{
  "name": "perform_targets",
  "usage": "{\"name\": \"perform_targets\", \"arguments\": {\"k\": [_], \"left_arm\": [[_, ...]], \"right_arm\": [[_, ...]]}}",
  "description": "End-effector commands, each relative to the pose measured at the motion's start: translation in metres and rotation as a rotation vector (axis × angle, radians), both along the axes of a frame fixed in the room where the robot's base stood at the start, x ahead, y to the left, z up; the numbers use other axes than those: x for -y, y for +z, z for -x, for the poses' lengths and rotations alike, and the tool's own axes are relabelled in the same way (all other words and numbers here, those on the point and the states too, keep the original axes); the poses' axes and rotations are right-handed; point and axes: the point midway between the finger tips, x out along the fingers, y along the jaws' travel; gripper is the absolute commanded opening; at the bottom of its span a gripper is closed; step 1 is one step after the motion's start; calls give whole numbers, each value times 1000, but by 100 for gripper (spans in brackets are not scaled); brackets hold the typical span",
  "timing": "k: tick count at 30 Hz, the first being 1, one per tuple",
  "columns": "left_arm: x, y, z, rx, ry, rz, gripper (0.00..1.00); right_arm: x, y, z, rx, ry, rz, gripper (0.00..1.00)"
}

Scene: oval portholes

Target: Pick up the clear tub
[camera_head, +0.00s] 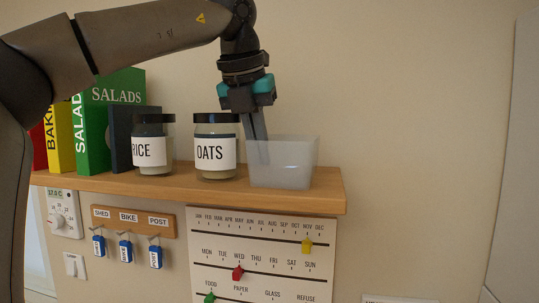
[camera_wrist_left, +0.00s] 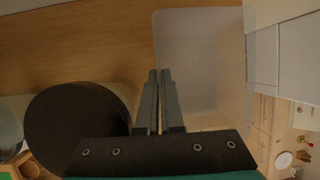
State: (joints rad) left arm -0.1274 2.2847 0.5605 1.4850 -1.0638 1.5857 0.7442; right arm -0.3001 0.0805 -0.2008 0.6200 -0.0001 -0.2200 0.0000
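The clear tub (camera_head: 288,165) is a translucent, open-topped box standing upright at the right end of the wooden shelf. In the left wrist view the tub (camera_wrist_left: 210,60) fills the area right of the fingers. My left gripper (camera_head: 262,160) points down from above at the tub's left side. In the left wrist view its fingers (camera_wrist_left: 160,75) are almost together, in line with the tub's left wall, and look shut on that wall. The lower finger shows hazily through the plastic. My right gripper is in neither view.
The OATS jar (camera_head: 215,152) stands close left of the tub, with the RICE jar (camera_head: 153,150) beyond it and books (camera_head: 95,120) farther left. The wooden shelf (camera_head: 200,190) ends just right of the tub. A calendar board (camera_head: 262,255) and key hooks (camera_head: 130,220) hang below.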

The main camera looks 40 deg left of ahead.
Motion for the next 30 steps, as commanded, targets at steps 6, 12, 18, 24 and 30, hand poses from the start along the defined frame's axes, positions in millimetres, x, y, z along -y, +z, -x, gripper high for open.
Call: {"name": "perform_targets", "arguments": {"k": [6, 12, 18, 24, 30], "left_arm": [[0, 10, 0, 2, 3, -1, 0], [0, 30, 0, 3, 3, -1, 0], [0, 57, 0, 2, 3, -2, 0], [0, 79, -1, 2, 3, -2, 0], [0, 94, -1, 1, 3, 0, 0]], "right_arm": [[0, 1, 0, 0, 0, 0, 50], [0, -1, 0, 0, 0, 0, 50], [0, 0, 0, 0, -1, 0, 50], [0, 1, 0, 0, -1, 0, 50], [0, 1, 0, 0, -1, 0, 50]]}}
